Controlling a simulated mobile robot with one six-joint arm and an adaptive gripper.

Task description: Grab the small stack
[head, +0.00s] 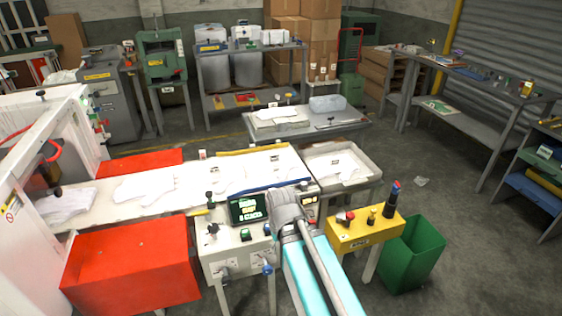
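Thin white film gloves lie flat on the pale work surface of the machine, one pile (145,186) at the left and another (225,176) nearer the middle. A smaller white pile (338,168) lies in a grey tray (368,158) to the right of that surface. I cannot tell from here which pile is the small stack. My arm rises from the bottom of the head view to a grey joint in front of the surface. No gripper fingers show, and nothing held shows.
A control box with a small screen (249,208) stands before the work surface. A yellow button box (364,231) and a green bin (411,254) are at the right. Red covers (130,266) are at the left. A grey table (300,127) stands behind. Open floor lies right.

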